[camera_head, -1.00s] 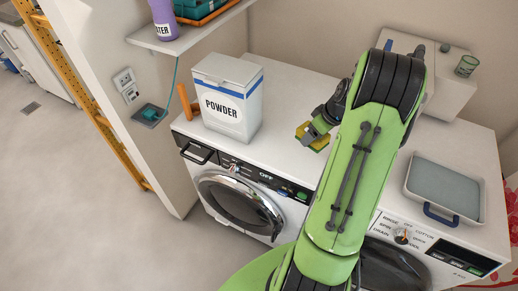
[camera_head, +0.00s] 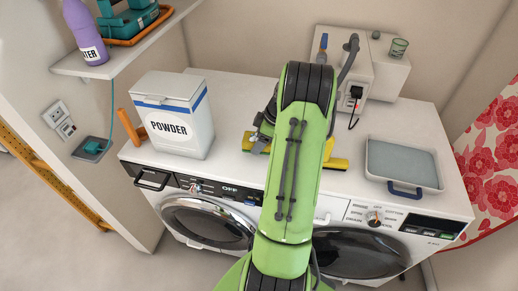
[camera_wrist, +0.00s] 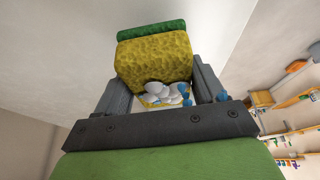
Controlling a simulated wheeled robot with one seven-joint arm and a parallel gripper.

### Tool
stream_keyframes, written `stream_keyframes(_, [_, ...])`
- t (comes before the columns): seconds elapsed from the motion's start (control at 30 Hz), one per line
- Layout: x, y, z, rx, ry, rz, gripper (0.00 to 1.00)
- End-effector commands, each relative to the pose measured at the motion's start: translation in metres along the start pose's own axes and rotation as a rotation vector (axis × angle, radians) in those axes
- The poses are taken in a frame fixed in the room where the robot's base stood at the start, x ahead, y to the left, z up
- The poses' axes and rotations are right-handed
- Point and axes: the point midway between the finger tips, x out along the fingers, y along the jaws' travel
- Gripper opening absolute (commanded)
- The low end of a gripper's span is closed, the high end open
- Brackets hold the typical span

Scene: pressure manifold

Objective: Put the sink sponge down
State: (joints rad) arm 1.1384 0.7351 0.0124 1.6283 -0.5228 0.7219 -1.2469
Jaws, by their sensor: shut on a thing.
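The sink sponge (camera_wrist: 155,58) is a yellow block with a green layer along one side. It fills the space between the two fingers of my gripper (camera_wrist: 158,84) in the wrist view. My gripper is shut on it. In the head view my gripper (camera_head: 262,133) is partly hidden behind my green arm, and a yellow edge of the sponge (camera_head: 249,144) shows at its left, over the white top of the machines. I cannot tell whether the sponge touches that top.
The white top (camera_head: 235,90) carries a powder box (camera_head: 172,122) at left and a grey-filled tray (camera_head: 402,163) at right. Another yellow piece (camera_head: 338,163) shows right of my arm, partly hidden. A white unit with a cup (camera_head: 398,48) stands behind.

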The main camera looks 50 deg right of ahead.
Motion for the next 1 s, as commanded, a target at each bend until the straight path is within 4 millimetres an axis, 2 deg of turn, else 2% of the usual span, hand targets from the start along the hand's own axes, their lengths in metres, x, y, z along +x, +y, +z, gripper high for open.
stream_keyframes(0.1, [0.025,-0.001,0.010,0.001,0.000,-0.003,0.45])
stream_keyframes(0.17, [0.032,-0.001,0.013,0.001,0.000,-0.003,0.45])
stream_keyframes(0.57, [0.037,0.000,0.015,0.000,0.000,0.000,0.45])
stream_keyframes(0.6, [0.036,0.000,0.014,0.000,0.000,0.000,0.76])
stream_keyframes(0.73, [0.035,0.000,0.014,0.000,0.000,0.000,0.95])
stream_keyframes(1.0, [0.035,0.000,0.014,0.000,0.000,0.000,0.95])
